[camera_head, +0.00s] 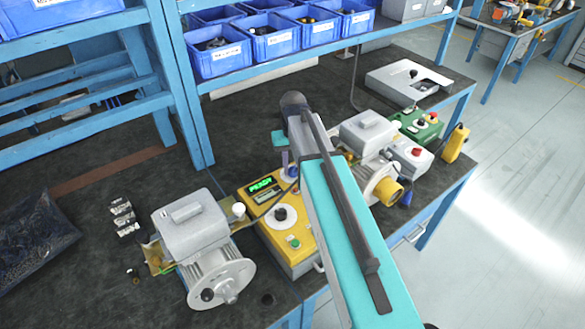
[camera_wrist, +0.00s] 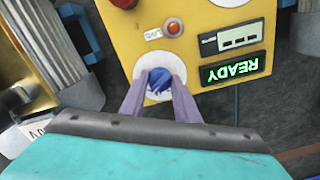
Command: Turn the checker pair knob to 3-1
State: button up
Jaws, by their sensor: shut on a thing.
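The checker is a yellow box (camera_head: 258,208) in the middle of the bench, with a lit green READY display (camera_head: 263,185). In the wrist view its face shows a blue knob (camera_wrist: 158,82) on a white round dial, beside the READY display (camera_wrist: 236,68). My gripper (camera_wrist: 162,92) is shut on this blue knob, one pale finger on each side. The fingers and knob cover most of the dial, so I cannot read the setting. A red lamp marked LIVE (camera_wrist: 173,28) sits near the dial.
A grey motor unit (camera_head: 190,228) stands left of the checker. Another motor unit (camera_head: 381,187) stands right of it, with a green box (camera_head: 408,124) and a yellow pendant (camera_head: 455,143) beyond. Blue bins (camera_head: 218,61) line the shelf behind.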

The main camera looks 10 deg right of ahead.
aim_at(293, 168)
jog(key=shift+m, duration=0.6)
jog(key=o, duration=1)
jog(key=shift+o, duration=0.2)
notch_tip(293, 168, up, 14)
jog(key=p, duration=0.6)
jog(key=shift+p, duration=0.35)
jog(key=shift+f, duration=0.15)
